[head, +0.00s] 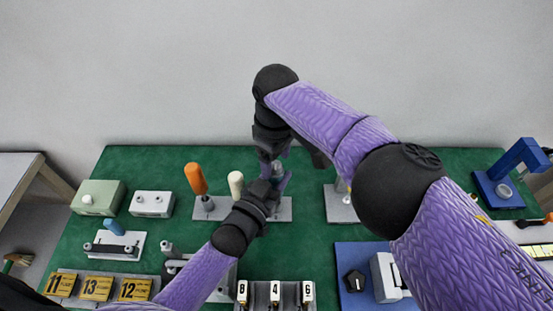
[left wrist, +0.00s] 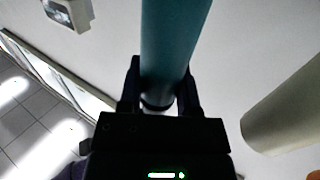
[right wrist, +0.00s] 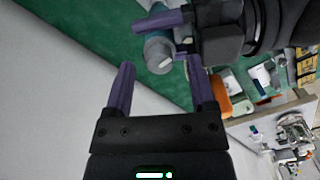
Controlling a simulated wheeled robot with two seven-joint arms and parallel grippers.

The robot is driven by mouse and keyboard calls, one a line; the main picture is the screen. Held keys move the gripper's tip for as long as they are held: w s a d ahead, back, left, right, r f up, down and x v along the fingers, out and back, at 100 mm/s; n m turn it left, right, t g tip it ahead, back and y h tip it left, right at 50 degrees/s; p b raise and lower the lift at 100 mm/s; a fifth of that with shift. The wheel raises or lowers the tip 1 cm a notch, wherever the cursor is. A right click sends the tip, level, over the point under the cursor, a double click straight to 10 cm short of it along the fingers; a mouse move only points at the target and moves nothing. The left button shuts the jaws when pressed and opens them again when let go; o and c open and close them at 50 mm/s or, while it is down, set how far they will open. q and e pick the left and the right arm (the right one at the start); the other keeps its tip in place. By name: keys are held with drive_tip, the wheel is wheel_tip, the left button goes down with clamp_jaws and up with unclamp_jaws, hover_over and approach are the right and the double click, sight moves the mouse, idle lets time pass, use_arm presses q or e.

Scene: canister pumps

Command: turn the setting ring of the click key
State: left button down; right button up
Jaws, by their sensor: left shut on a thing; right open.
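The click key, seen as a teal cylinder (left wrist: 172,45), stands between the fingers of my left gripper (left wrist: 160,95), which is shut on it. In the head view its grey end (head: 281,168) shows beside my left gripper (head: 274,184), above the rack plate. In the right wrist view its rounded grey end (right wrist: 158,57) faces the camera. My right gripper (right wrist: 160,80) is open and empty, its fingers apart from the key, the key's end lying just beyond the gap between the fingertips. The setting ring cannot be told apart clearly.
An orange handle (head: 195,178) and a cream handle (head: 236,184) stand left of the key on the grey plate (head: 216,212). A second plate (head: 341,213) lies to the right, partly behind my right arm. A blue press-like stand (head: 506,184) is far right. A row of numbered holders lies in front.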

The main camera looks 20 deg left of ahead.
sight(277, 165)
wheel_tip(277, 165, up, 11)
idle(0.3)
